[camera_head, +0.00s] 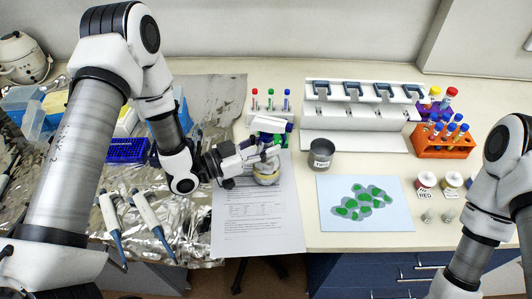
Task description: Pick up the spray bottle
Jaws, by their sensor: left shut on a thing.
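The spray bottle (266,177) stands on or just above the printed paper sheet in the middle of the bench. Its round lower body looks pale yellow, and a white, blue and green spray head (272,126) shows above. My left gripper (264,156) reaches in from the left and is shut on the bottle below its head. The fingers hide part of the bottle, and I cannot tell whether its base touches the paper. My right arm shows at the right edge, but its gripper is out of view.
A metal cup (321,153) stands right of the bottle, near a blue sheet with green shapes (365,203). Behind are a white pipette rack (358,118) and a small tube rack (268,107). An orange tube rack (443,142) is at right. Pipettes (152,215) lie on foil at left.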

